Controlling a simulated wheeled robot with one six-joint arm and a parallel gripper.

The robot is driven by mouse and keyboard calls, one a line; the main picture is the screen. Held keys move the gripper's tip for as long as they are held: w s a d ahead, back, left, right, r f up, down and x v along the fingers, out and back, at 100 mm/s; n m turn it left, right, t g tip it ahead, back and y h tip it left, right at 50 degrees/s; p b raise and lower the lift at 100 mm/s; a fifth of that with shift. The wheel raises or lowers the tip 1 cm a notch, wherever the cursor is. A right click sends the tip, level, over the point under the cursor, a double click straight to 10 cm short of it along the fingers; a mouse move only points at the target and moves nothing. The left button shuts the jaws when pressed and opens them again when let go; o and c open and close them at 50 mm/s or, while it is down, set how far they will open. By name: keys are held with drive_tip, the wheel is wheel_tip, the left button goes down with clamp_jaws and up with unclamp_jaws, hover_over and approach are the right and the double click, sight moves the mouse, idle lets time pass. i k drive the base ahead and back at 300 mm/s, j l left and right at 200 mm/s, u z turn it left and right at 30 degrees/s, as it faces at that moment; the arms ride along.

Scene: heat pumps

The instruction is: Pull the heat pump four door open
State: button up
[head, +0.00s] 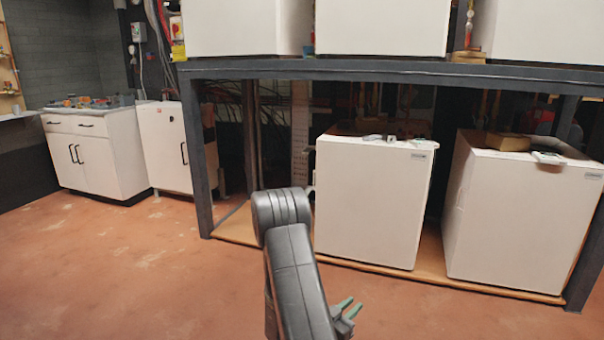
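White box-shaped heat pumps stand on a dark steel rack. Two are on the lower level: a middle one (370,205) and a right one (520,220). Three more stand on the upper level: left (243,25), middle (381,25) and right (548,28), with their tops cut off. I cannot tell which is number four; the small labels are unreadable. All visible fronts look closed.
The rack (390,70) has a dark left post (196,155) and a wooden base board (237,226). White cabinets (95,155) with dark handles stand at the left, beside a narrower cabinet (165,148). The reddish floor (120,265) is clear at the left and front.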

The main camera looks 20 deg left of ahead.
sight(371, 200)
drive_tip(key=i+j+u, duration=0.25)
drive_tip(key=i, duration=1.15)
drive_tip(key=i+j+u, duration=0.25)
drive_tip(key=i, duration=1.15)
drive_tip(key=k+l, duration=0.05)
